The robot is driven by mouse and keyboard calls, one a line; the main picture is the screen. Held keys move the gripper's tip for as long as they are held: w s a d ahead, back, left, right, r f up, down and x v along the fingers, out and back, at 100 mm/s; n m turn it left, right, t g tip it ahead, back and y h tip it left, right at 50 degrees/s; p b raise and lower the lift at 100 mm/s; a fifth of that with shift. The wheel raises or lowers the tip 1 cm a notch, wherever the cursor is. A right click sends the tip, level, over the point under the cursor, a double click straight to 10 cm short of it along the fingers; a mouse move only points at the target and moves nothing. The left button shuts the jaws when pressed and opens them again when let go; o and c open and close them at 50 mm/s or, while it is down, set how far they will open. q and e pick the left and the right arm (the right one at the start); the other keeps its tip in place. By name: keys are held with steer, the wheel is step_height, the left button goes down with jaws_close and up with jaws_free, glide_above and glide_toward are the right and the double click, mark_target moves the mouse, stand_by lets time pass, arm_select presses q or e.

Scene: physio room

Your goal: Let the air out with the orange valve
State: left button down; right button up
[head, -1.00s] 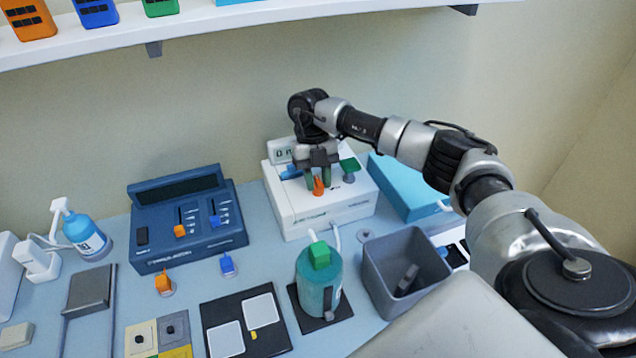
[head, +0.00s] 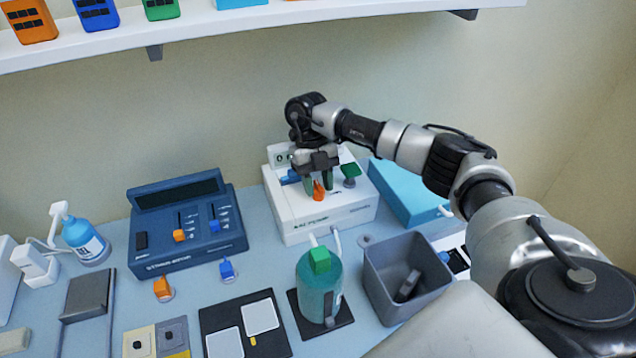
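The orange valve (head: 318,191) stands on the top front of a white box-shaped unit (head: 330,216) with a small display at its back left. A blue knob (head: 289,177) and a green knob (head: 350,171) sit on the same unit, left and right of it. My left gripper is not in view.
A teal canister with a green top (head: 320,285) and a grey bin (head: 408,274) stand in front of the unit. A dark blue console (head: 188,228) stands left and a light blue box (head: 408,192) right. A shelf (head: 200,32) runs above.

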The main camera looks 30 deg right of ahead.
steer(key=a+b+v, duration=0.1)
steer(key=v, duration=0.9)
steer(key=shift+w+d+r, duration=0.2)
steer(key=shift+d+r, duration=0.15)
steer(key=shift+d, duration=0.15)
